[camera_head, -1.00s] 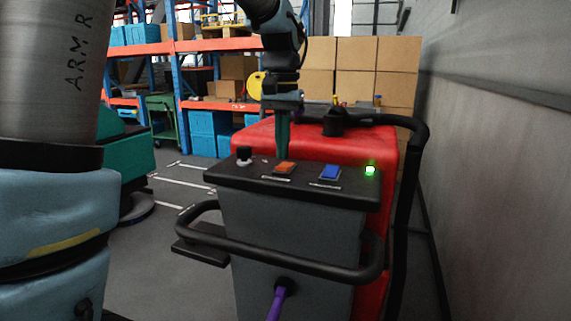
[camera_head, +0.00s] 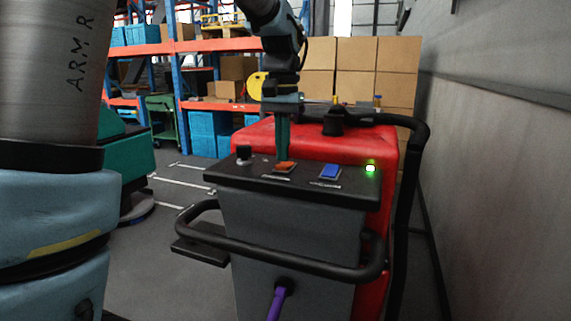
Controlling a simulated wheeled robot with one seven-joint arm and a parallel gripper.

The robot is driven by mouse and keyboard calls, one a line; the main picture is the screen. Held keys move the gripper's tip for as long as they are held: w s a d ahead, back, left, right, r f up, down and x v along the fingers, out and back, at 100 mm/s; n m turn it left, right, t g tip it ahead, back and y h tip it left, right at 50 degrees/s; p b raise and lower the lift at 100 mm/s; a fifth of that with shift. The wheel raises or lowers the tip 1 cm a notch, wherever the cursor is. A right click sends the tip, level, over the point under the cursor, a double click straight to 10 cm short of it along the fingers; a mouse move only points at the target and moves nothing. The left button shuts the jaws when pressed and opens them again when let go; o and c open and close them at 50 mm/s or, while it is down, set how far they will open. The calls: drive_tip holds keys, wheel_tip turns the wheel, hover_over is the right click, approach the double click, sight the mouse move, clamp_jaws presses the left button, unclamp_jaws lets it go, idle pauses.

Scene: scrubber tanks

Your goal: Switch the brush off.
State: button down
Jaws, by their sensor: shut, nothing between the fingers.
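A red and grey scrubber machine (camera_head: 290,235) stands in front of me. Its black top panel (camera_head: 255,184) carries an orange rocker switch (camera_head: 286,167), a blue rocker switch (camera_head: 330,172), a black knob (camera_head: 244,154) and a lit green lamp (camera_head: 370,168). The labels by the switches are too small to read. My gripper (camera_head: 283,158) points down with its fingers shut and empty. The fingertips are at the back edge of the orange switch; I cannot tell whether they touch it. The blue switch is clear of my gripper.
A black handlebar (camera_head: 290,262) runs across the machine's front, and a black hose (camera_head: 407,200) curves down its right side. A grey wall (camera_head: 500,170) is close on the right. Shelves and stacked cartons (camera_head: 375,65) stand behind. Open floor lies to the left.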

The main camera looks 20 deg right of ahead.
sight(283, 165)
drive_tip(key=shift+f+b, duration=0.3)
drive_tip(key=shift+f, duration=0.3)
idle(0.3)
wheel_tip(283, 165, up, 7)
drive_tip(key=p, duration=0.6)
drive_tip(key=shift+p, duration=0.3)
